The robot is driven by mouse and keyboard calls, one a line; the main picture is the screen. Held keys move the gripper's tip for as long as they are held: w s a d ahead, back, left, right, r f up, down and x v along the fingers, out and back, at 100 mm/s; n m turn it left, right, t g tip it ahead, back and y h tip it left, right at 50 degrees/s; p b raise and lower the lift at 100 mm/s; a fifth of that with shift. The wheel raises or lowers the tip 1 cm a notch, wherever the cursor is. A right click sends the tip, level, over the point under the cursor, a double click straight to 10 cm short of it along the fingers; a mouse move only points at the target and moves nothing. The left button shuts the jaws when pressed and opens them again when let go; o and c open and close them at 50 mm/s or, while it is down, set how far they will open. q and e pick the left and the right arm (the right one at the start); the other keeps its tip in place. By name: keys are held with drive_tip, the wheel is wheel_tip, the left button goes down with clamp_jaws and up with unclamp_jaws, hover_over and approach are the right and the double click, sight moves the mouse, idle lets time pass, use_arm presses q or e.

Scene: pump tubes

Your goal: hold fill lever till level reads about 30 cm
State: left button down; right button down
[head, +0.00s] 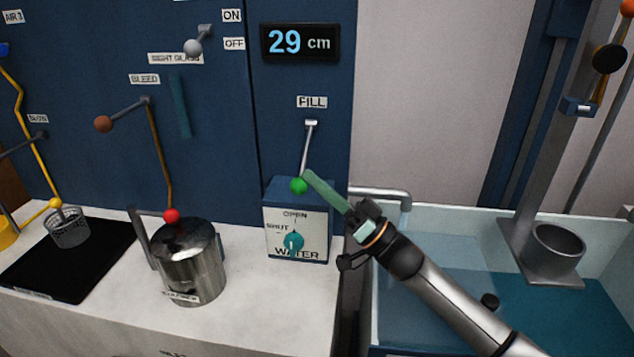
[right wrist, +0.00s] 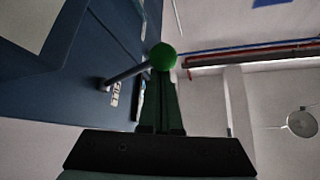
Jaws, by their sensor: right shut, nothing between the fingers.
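The fill lever (head: 306,150) hangs down from its pivot under the FILL label, with a green ball (head: 299,185) at its lower end. The level display (head: 300,42) above it reads 29 cm. My right gripper (head: 310,176) is shut with nothing between its fingers, and its tips are at the green ball. In the right wrist view the green ball (right wrist: 163,57) sits right at the closed fingertips (right wrist: 160,80); they look touching. My left gripper is not in view.
A water box (head: 297,222) with a teal knob (head: 292,241) stands below the lever. A metal jug (head: 191,262) is on the white counter to the left. A water-filled tank (head: 480,212) with a spout (head: 385,194) is on the right.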

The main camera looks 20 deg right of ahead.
drive_tip(key=shift+f, duration=0.1)
drive_tip(key=s+d, duration=0.8)
drive_tip(key=s, duration=0.2)
drive_tip(key=shift+d+f+b, duration=0.15)
drive_tip(key=shift+f+b, duration=0.1)
drive_tip(key=shift+b, duration=0.05)
idle(0.6)
